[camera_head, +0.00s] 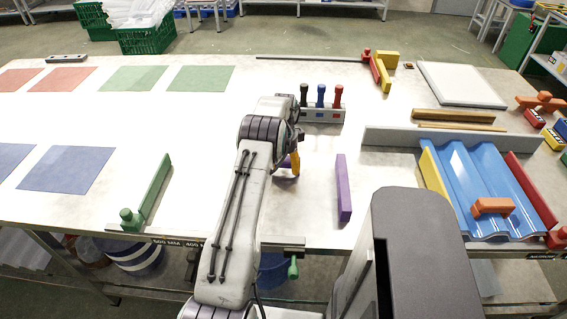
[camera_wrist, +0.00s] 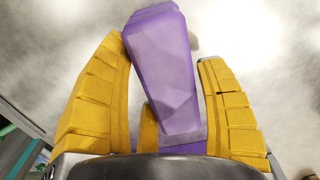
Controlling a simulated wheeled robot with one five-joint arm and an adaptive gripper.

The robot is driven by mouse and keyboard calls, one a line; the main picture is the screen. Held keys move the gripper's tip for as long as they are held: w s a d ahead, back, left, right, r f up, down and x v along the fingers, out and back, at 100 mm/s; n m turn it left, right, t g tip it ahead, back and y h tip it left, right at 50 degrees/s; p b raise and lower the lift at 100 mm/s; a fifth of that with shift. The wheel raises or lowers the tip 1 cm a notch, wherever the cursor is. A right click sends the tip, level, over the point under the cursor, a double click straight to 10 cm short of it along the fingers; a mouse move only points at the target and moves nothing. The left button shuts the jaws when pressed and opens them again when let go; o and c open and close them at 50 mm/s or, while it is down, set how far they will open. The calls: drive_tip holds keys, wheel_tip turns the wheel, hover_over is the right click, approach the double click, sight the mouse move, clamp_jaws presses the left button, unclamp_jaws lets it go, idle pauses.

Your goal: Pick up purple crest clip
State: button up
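The purple crest clip (camera_wrist: 163,70) fills the middle of the wrist view, between the yellow fingers of my gripper (camera_wrist: 162,62). In the head view my gripper (camera_head: 291,164) is low over the middle of the table, with a yellow finger showing. My arm hides most of the clip there.
A purple bar (camera_head: 343,188) stands right of my gripper. A holder with several coloured handles (camera_head: 322,113) is behind it. A green bar (camera_head: 152,190) lies left. The blue corrugated sheet (camera_head: 475,178) is at the right. The white table (camera_head: 200,130) is clear at centre-left.

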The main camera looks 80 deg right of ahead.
drive_tip(key=c, duration=0.9)
drive_tip(key=shift+r, duration=0.1)
